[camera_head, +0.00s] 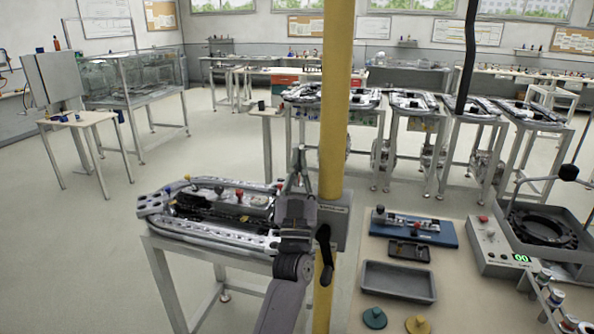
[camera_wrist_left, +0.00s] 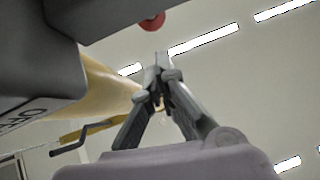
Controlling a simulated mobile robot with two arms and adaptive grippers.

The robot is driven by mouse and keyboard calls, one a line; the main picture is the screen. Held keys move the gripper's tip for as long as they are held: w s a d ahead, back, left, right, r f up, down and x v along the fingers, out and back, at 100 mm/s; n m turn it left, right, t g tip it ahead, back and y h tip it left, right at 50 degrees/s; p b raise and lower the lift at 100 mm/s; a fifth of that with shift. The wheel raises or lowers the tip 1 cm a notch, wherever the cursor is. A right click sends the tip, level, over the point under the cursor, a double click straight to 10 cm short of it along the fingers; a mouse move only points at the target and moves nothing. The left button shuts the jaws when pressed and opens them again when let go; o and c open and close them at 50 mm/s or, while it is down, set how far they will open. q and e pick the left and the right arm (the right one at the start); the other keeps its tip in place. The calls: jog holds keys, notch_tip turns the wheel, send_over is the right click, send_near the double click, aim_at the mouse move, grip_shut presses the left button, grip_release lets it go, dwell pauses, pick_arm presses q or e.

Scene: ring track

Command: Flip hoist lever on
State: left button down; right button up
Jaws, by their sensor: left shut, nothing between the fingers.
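A grey box (camera_head: 334,218) with a dark label is mounted on the yellow column (camera_head: 336,100). A black lever-like handle (camera_head: 325,252) hangs down at the front of it. My left gripper (camera_head: 298,152) is shut and empty, pointing up, just left of the column. In the left wrist view its fingertips (camera_wrist_left: 160,62) meet, with a red knob (camera_wrist_left: 152,22) above them in the picture, apart from them. A grey box with part of a label (camera_wrist_left: 25,112) is at the left there. I cannot tell whether the knob belongs to the lever. My right gripper is out of view.
A ring track stand (camera_head: 160,208) is left of my left arm. A bench at the right holds a blue plate (camera_head: 440,232), a grey tray (camera_head: 398,281) and a control box (camera_head: 495,250). Several track tables stand behind. The floor at left is open.

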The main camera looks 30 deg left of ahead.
pick_arm(q)
jog(key=shift+w+a, duration=0.15)
jog(key=shift+w, duration=0.45)
jog(key=shift+r, duration=0.1)
dwell(0.3)
